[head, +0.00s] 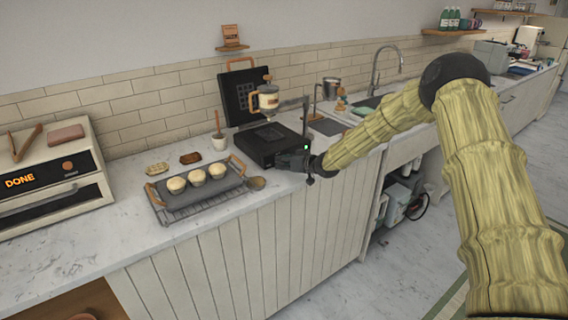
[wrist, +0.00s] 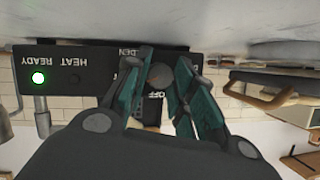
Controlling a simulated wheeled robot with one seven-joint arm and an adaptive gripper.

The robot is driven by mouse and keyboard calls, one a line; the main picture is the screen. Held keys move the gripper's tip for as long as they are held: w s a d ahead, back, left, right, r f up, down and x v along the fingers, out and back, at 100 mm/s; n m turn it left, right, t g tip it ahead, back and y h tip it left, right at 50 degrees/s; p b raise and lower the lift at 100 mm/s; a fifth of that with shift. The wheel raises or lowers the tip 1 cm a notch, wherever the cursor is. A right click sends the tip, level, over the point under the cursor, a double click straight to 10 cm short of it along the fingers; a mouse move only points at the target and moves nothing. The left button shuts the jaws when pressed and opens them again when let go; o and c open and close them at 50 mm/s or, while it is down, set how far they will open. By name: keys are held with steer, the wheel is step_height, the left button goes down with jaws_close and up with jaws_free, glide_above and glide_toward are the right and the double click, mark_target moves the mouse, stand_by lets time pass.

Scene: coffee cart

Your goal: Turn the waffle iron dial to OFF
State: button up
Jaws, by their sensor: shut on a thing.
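The waffle iron (head: 264,145) stands open on the counter, its black lid raised at the back. In the wrist view, upside down, its black front panel (wrist: 100,62) carries the words READY, HEAT, DEN and OFF, and a lit green lamp (wrist: 38,78). The round dial (wrist: 160,76) sits between my fingers, with OFF beside it in the picture. My gripper (wrist: 158,82) is shut on the dial. In the head view my gripper (head: 284,160) is at the front of the iron. The dial's pointer mark cannot be made out.
An oven reading DONE (head: 50,180) is at far left.

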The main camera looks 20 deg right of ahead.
steer(key=shift+f+n+b, duration=0.1)
steer(key=shift+n+b, duration=0.2)
steer(key=shift+b, duration=0.35)
steer(key=shift+a+f+n+h+b, duration=0.1)
steer(key=shift+n+h+b, duration=0.5)
steer(key=shift+b, duration=0.6)
steer(key=n+h+b, duration=0.1)
steer(key=b, duration=0.2)
steer(key=n+t+h+b, duration=0.1)
steer(key=n+b, duration=0.1)
steer(key=b, duration=0.1)
steer(key=shift+s+a+f+n+b, duration=0.1)
steer(key=shift+a+n+b, duration=0.05)
steer(key=shift+n+b, duration=0.2)
steer(key=n+t+h+b, duration=0.1)
steer(key=n+b, duration=0.1)
steer(key=b, duration=0.2)
steer(key=shift+a+h+b, duration=0.1)
steer(key=shift+h+b, duration=0.3)
steer(key=n+b, duration=0.2)
steer(key=shift+t+h+b, duration=0.3)
steer(key=shift+t+b, duration=0.05)
steer(key=shift+t, duration=0.05)
steer(key=shift+r, duration=0.2)
steer(key=o, duration=1)
steer(key=shift+o, duration=0.2)
